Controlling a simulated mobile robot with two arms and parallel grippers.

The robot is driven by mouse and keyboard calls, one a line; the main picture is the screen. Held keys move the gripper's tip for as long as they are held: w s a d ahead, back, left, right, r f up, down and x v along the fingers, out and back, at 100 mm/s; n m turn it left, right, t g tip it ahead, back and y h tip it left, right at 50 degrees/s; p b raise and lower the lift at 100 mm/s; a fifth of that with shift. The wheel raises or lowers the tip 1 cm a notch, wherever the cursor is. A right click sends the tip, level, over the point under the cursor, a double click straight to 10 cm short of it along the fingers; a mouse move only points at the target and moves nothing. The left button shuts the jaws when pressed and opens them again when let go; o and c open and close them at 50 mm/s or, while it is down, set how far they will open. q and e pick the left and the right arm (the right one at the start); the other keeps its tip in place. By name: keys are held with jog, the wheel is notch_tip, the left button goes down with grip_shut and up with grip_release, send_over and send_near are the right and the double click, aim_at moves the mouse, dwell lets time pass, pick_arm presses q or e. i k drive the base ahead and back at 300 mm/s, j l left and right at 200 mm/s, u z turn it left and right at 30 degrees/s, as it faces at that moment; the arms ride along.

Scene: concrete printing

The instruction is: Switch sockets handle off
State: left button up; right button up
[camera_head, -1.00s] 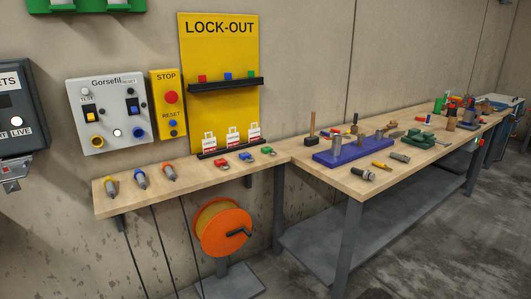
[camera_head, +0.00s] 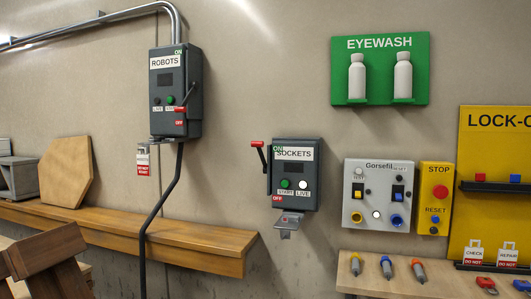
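The dark grey SOCKETS box (camera_head: 311,192) is on the wall, right of the middle. Its handle (camera_head: 257,144) has a red grip and a dark lever on the left side of the box. The grip is up, beside the green ON label; the red OFF label (camera_head: 277,198) is at the lower left of the box. A green START button (camera_head: 284,183) and a bright white LIVE lamp (camera_head: 303,184) are on its front. A metal hasp piece (camera_head: 288,220) hangs below the box. Neither gripper is in view.
A similar ROBOTS box (camera_head: 178,62) is higher to the left, its red grip low near OFF. A Gorsefil panel (camera_head: 368,205) and yellow STOP/RESET box (camera_head: 435,178) are to the right. A wooden shelf (camera_head: 200,246) runs below left; another (camera_head: 385,285) is at lower right.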

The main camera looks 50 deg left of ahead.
aim_at(258, 144)
jog(key=u, duration=1.5)
jog(key=i+u, duration=0.35)
jog(key=i+l+u, duration=0.15)
jog(key=i+u, duration=0.25)
jog(key=i+l+u, duration=0.2)
jog(key=u, duration=0.15)
jog(key=i+l, duration=0.05)
jog(key=i, duration=0.05)
